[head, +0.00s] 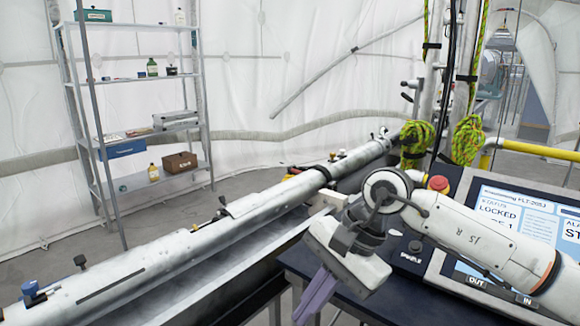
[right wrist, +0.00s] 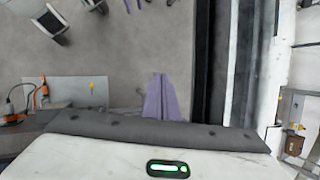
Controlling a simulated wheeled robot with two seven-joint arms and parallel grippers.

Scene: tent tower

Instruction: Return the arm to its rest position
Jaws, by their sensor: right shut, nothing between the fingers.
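My right arm (head: 475,235) reaches in from the right in the head view, over the dark console table. My right gripper (head: 318,298) has purple fingers pointing down and to the left, pressed together with nothing between them. It hangs in front of the table's edge, beside the long white tube. The shut purple fingers also show in the right wrist view (right wrist: 162,98), above grey floor. My left gripper and left arm are not in view.
A long white tube (head: 150,258) on a dark rail runs diagonally across the head view. A console screen (head: 510,215) reading "LOCKED" and a red button (head: 438,183) are close to my right arm. A metal shelf (head: 135,80) stands at the back left.

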